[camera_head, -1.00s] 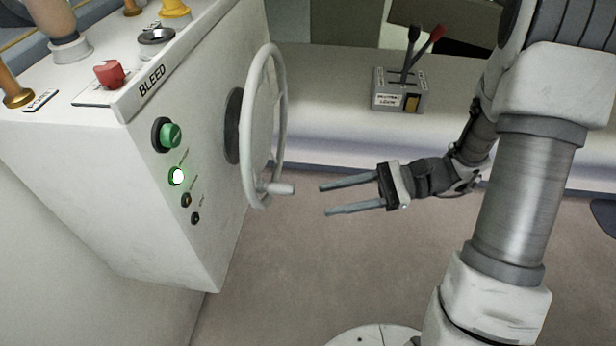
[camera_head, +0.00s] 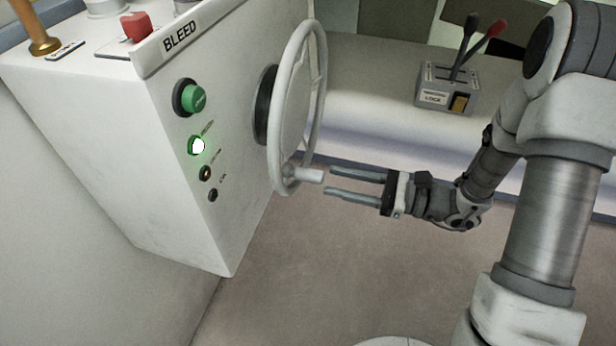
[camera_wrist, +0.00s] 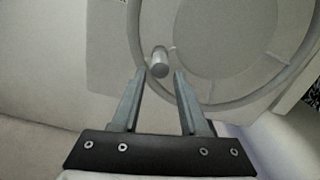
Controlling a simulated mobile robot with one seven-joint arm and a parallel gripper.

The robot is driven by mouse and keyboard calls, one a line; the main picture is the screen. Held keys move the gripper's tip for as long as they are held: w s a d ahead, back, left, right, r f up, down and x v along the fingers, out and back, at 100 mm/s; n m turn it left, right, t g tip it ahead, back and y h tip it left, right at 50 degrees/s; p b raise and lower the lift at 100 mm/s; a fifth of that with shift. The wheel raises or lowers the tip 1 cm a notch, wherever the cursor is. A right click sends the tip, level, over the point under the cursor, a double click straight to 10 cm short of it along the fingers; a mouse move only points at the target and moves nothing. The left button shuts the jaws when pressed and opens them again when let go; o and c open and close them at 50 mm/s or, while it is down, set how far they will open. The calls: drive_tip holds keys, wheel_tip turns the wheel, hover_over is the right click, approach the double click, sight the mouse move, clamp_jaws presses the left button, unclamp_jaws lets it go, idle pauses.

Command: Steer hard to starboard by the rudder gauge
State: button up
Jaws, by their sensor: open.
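A white steering wheel (camera_head: 318,95) stands on the side of the white console (camera_head: 130,130). Its knob (camera_head: 309,175) sticks out from the rim at the wheel's bottom. My gripper (camera_head: 330,182) is open and empty, just right of the knob, with its fingers pointing at it. In the wrist view the knob (camera_wrist: 159,66) lies just beyond and between the fingertips (camera_wrist: 160,75), toward the left one; I cannot tell whether they touch. The wheel's rim (camera_wrist: 136,40) curves behind it. I do not see a rudder gauge in these views.
The console bears a green button (camera_head: 193,97), a lit green lamp (camera_head: 197,146), a red knob (camera_head: 137,27) and a BLEED label (camera_head: 180,37). A lever box (camera_head: 447,90) with black and red levers sits on the white bench behind. The floor below my gripper is clear.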

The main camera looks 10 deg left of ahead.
sight(295, 173)
drive_tip(key=a, duration=0.4)
drive_tip(key=a+b, duration=0.1)
drive_tip(key=a, duration=0.1)
drive_tip(key=shift+w+a, duration=0.3)
drive_tip(key=shift+a, duration=0.1)
clamp_jaws()
idle(1.0)
